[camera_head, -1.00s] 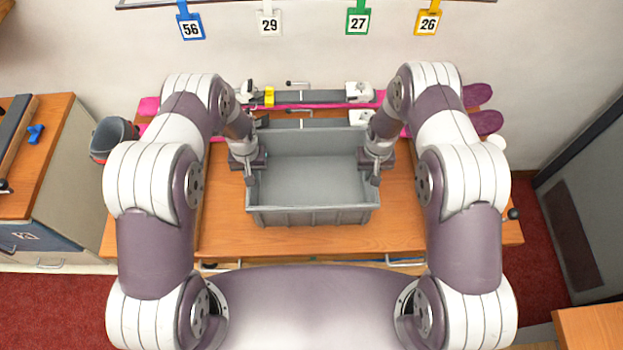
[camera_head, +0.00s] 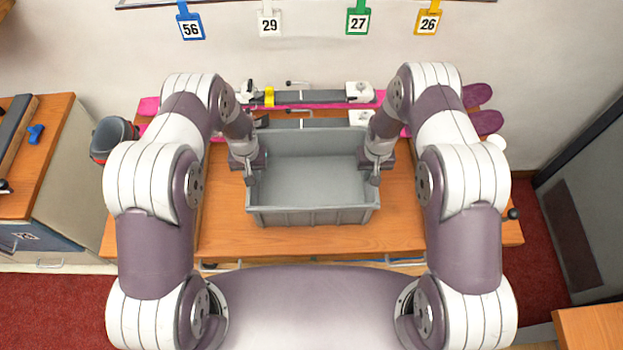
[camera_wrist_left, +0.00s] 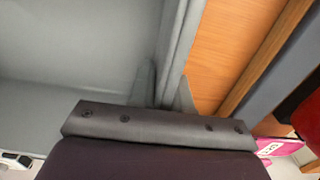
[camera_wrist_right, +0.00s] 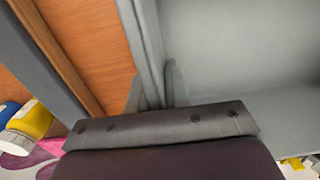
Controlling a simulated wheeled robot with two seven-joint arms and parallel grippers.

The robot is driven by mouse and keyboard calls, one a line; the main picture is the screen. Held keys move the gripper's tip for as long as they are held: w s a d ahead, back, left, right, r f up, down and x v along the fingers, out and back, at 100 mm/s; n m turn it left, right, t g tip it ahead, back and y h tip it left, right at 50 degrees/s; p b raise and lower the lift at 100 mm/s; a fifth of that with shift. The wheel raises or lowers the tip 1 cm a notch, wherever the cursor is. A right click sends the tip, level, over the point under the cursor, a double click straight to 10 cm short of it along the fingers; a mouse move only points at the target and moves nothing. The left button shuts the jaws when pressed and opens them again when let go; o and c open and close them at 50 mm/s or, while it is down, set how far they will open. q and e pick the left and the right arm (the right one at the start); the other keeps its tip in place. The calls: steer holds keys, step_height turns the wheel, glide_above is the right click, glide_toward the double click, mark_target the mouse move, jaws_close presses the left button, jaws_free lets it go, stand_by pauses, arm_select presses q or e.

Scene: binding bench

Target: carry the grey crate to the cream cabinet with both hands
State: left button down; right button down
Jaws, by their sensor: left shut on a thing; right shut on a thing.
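The grey crate (camera_head: 312,215) is open-topped and empty, over the wooden bench in front of me in the head view. It looks level; I cannot tell whether its base touches the bench top. My left gripper (camera_head: 250,176) is shut on the crate's left wall, and the left wrist view shows one finger on each side of that wall (camera_wrist_left: 180,50). My right gripper (camera_head: 374,176) is shut on the right wall, which also sits between the fingers in the right wrist view (camera_wrist_right: 147,50). I cannot single out a cream cabinet with certainty.
The wooden bench (camera_head: 400,235) has pink skis in holders (camera_head: 320,97) along its back. A wood-topped unit (camera_head: 50,170) is at the far left. Red carpet shows on both sides (camera_head: 535,255).

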arm_select(q)
steer(key=shift+r, duration=0.15)
